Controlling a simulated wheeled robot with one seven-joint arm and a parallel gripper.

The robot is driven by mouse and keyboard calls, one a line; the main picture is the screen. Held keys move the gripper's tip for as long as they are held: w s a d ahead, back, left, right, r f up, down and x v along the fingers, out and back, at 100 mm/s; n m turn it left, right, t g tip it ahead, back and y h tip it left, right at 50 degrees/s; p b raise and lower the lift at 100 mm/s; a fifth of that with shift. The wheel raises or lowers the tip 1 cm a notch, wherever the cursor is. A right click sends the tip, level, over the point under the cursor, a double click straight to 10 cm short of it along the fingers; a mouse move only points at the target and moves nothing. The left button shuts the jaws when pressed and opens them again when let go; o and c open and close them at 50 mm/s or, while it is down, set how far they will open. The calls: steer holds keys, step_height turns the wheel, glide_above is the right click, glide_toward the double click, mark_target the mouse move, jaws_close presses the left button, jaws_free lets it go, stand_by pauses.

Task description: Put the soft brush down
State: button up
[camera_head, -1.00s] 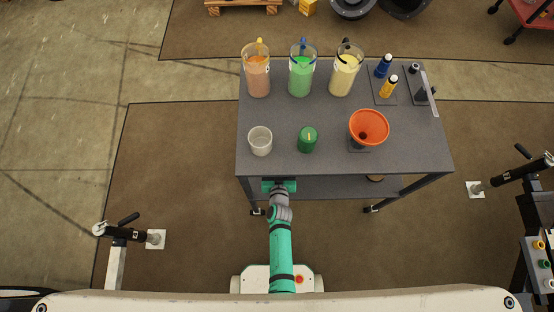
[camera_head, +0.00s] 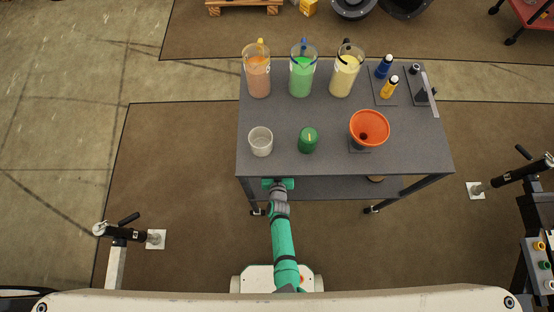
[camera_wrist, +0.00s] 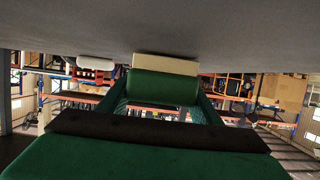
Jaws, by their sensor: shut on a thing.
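The soft brush seems to be the green rounded body (camera_wrist: 163,88) with a cream block (camera_wrist: 165,64) in the wrist view. My gripper (camera_wrist: 160,108) has its green fingers on both sides of this body and is shut on it. The cream part lies against or close to a grey surface (camera_wrist: 160,25) across the top of that view; I cannot tell whether they touch. In the head view, my gripper (camera_head: 278,184) is at the front edge of the grey table (camera_head: 215,165), left of its middle. The brush cannot be made out there.
On the table stand a clear cup (camera_head: 260,142), a green cylinder (camera_head: 307,140), an orange funnel (camera_head: 369,127), three filled jugs (camera_head: 302,75) at the back and small bottles (camera_head: 389,86) at right. The front left corner is bare.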

steer(key=shift+f, duration=0.15)
steer(key=o, duration=1.1)
